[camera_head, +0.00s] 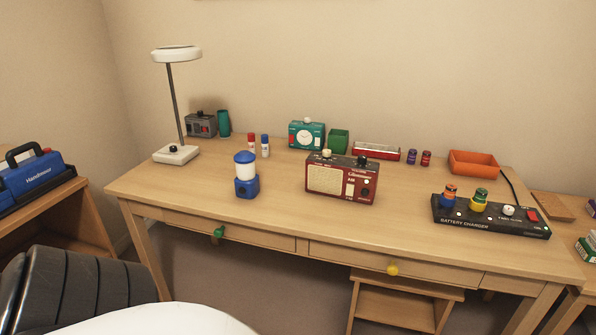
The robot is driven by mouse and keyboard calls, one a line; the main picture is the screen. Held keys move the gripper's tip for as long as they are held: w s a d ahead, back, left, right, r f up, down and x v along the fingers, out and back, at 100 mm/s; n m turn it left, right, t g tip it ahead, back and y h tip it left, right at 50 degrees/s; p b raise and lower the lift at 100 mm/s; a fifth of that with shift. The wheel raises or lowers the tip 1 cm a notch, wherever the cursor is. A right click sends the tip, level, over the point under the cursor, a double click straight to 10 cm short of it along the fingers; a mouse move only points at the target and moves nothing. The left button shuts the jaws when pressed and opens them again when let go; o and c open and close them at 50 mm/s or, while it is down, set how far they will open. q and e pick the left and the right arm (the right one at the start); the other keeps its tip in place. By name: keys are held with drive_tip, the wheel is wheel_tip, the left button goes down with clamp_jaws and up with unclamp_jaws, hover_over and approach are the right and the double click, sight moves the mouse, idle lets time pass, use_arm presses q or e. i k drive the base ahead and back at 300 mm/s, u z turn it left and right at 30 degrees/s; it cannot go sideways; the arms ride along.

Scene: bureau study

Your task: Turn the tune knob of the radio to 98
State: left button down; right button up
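The radio (341,180) is a dark red box with a cream speaker grille on its left front. It stands upright near the middle of the desk. A pale knob (326,153) and a black knob (362,160) stick up from its top. A small panel and a dark round part show on its right front. The lettering and any dial numbers are too small to read, so I cannot tell which knob is tune or where it points. Neither of my grippers is in view.
The desk (280,215) is clear in front of the radio. A blue lantern (246,176) stands to its left, a black battery charger (521,220) to its right.

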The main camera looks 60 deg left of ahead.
sight(326, 153)
drive_tip(key=u, duration=1.75)
drive_tip(key=i, duration=0.95)
drive_tip(key=u, duration=0.65)
